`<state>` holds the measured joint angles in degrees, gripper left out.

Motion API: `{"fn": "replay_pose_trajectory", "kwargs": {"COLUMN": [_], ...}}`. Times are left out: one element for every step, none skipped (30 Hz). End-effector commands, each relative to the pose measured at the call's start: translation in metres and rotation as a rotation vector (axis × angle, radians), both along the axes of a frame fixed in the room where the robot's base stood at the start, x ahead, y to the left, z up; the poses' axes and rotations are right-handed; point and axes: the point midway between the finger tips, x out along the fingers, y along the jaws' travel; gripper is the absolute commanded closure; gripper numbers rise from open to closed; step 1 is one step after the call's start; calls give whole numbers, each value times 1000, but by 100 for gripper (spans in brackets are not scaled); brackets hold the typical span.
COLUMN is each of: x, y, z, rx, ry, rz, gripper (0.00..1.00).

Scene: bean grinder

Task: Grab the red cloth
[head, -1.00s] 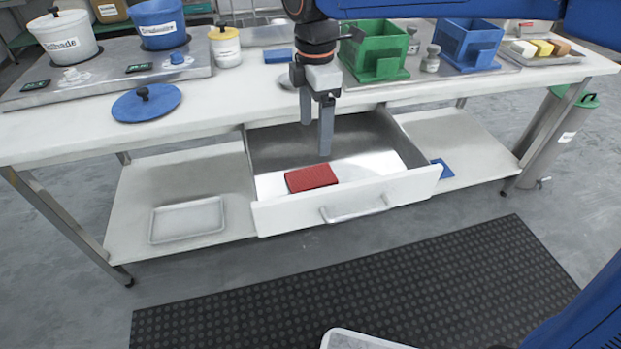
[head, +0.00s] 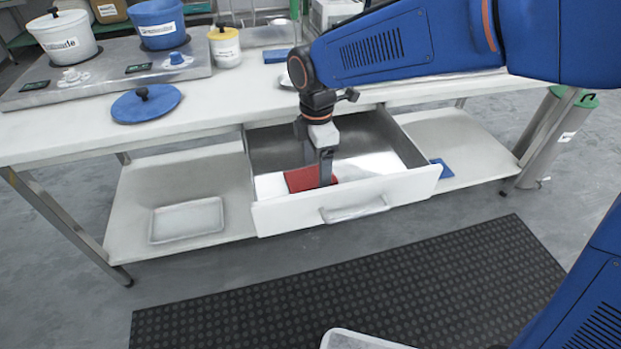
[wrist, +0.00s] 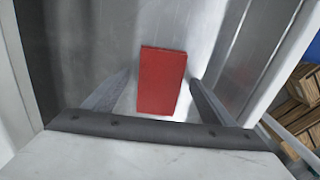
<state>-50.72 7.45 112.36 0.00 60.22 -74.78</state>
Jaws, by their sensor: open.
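The red cloth (head: 302,179) is a flat, folded red rectangle lying in the open drawer (head: 350,207) under the table. It also shows in the wrist view (wrist: 161,80), flat on the shiny drawer floor. My gripper (head: 322,182) reaches down into the drawer and covers part of the cloth in the head view. In the wrist view my gripper (wrist: 165,92) is open, with one finger on each side of the cloth and a gap between each finger and the cloth. I cannot tell whether the fingertips touch the drawer floor.
The drawer's walls stand close around my gripper. The white tabletop (head: 60,135) is above, with a blue lid (head: 146,105) on it. A white tray (head: 187,220) and a blue cloth (head: 442,168) lie on the lower shelf. A black mat (head: 350,275) covers the floor in front.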

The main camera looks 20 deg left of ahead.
Motion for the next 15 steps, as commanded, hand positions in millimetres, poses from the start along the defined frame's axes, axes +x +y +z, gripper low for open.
{"fn": "replay_pose_trajectory", "kwargs": {"x": [0,0,0,0,0,0,0,0,0,0,0,0,0,0,0], "y": [0,0,0,0,0,0,0,0,0,0,0,0,0,0,0], "z": [-4,-6,-7,-7,-8,-8,-8,-8,-7,-7,-7,-7,-7,-7,-7], "rx": [-1,-1,0,1,1,1,1,1,1,1,1,1,1,1,1], "ry": [1,1,0,-1,-1,-1,-1,-1,-1,-1,-1,-1,-1,-1,-1], "rz": [0,0,0,0,0,0,0,0,0,0,0,0,0,0,0], "gripper": [22,22,22,22,22,22,22,22,22,22,29,39,46,53,62]}}
